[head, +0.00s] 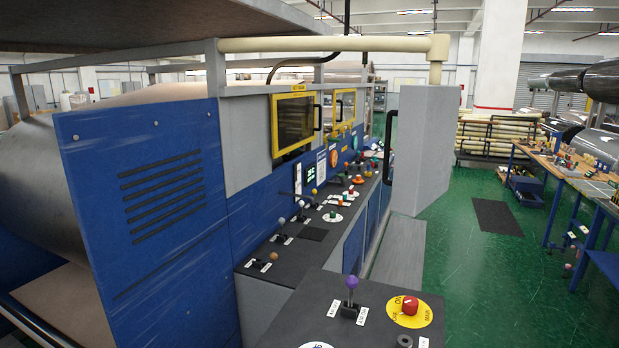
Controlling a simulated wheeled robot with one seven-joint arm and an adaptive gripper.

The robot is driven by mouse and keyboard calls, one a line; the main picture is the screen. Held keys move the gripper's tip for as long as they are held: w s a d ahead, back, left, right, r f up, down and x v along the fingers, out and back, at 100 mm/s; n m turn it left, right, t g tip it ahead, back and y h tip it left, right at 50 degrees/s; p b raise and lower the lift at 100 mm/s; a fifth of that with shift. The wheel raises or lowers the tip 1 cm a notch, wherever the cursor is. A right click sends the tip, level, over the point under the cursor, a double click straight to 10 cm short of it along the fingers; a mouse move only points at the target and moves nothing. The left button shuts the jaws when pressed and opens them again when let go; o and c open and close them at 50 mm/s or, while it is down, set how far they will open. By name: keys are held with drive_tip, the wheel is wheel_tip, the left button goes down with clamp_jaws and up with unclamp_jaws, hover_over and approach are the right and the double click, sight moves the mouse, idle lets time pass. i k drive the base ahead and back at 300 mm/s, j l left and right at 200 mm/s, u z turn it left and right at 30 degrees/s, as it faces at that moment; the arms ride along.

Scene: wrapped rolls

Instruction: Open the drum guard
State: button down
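A yellow-framed dark window panel (275,126) is set in the grey upper face of a blue machine. It has a black handle (317,117) on its right side and a small yellow label (291,88) above, too small to read. A second yellow-framed panel (337,107) is farther along the machine. Both look closed. A grey box-like panel (428,150) with a black handle (389,147) hangs under a cream pipe. I cannot tell from any marking which of these is the drum guard. My gripper is not in view.
A dark console ledge (285,255) with several levers and knobs juts out below the windows. Nearer are a purple-knobbed lever (351,283) and a red knob (410,304) on a yellow disc. Green floor (480,290) is open to the right, before a workbench (575,180).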

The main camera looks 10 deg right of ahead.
sight(276, 153)
drive_tip(key=k+l+z, duration=0.1)
drive_tip(key=z, duration=1.6)
drive_tip(key=i+l, duration=0.15)
drive_tip(key=l, duration=0.2)
drive_tip(key=i+l, duration=0.15)
drive_tip(key=l, duration=0.2)
drive_tip(key=i+l, duration=0.15)
drive_tip(key=l, duration=0.2)
drive_tip(key=i+l, duration=0.15)
drive_tip(key=l, duration=0.2)
drive_tip(key=i+u, duration=0.15)
drive_tip(key=i, duration=0.3)
drive_tip(key=i+l+u, duration=0.2)
drive_tip(key=i, duration=0.3)
drive_tip(key=i+l+u, duration=0.15)
drive_tip(key=i, duration=0.3)
drive_tip(key=i+l+u, duration=0.2)
drive_tip(key=i, duration=1.9)
drive_tip(key=i+u, duration=0.4)
drive_tip(key=i, duration=0.45)
drive_tip(key=i+l+u, duration=0.15)
drive_tip(key=i+u, duration=0.2)
drive_tip(key=i, duration=0.5)
drive_tip(key=i+j+u, duration=0.3)
drive_tip(key=j, duration=0.25)
drive_tip(key=i+j+u, duration=0.35)
drive_tip(key=i+j, duration=0.1)
drive_tip(key=i, duration=0.1)
